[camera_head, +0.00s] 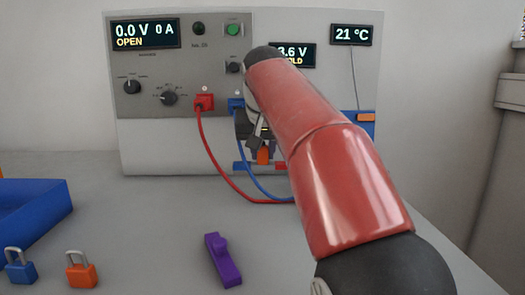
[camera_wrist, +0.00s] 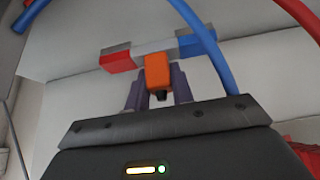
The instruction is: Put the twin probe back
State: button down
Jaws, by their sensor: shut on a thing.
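The twin probe shows as an orange body (camera_wrist: 157,72) with a dark tip in the wrist view. It sits between the two dark fingers of my gripper (camera_wrist: 158,90), which is shut on it. A grey crossbar (camera_wrist: 155,47) with a red left end and a blue right end lies just beyond it; I cannot tell whether it is part of the probe. In the head view the orange body (camera_head: 263,156) is low in front of the cycler panel (camera_head: 210,140), by the red and blue bar ends. My gripper (camera_head: 262,142) is partly hidden behind my red arm there.
Red (camera_head: 203,102) and blue (camera_head: 236,104) plugs with cables loop down in front of the panel. A blue-and-orange piece (camera_head: 366,123) is at the panel's right. A purple object (camera_head: 222,260), two padlocks (camera_head: 80,269) and a blue tray (camera_head: 32,205) are on the table (camera_head: 150,225).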

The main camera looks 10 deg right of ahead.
aim_at(263, 160)
jog(key=shift+w+d, duration=0.2)
jog(key=shift+w, duration=0.55)
notch_tip(263, 160, down, 4)
jog(key=b, duration=0.3)
jog(key=shift+r, duration=0.25)
jog(key=shift+f+b, duration=0.2)
jog(key=shift+b, duration=0.1)
jog(key=c, duration=1.2)
grip_release()
jog(key=shift+s+r, duration=0.15)
jog(key=shift+r, duration=0.35)
jog(key=p+v, duration=0.3)
jog(key=v, duration=0.8)
jog(key=shift+s, duration=0.2)
jog(key=shift+a+r, duration=0.1)
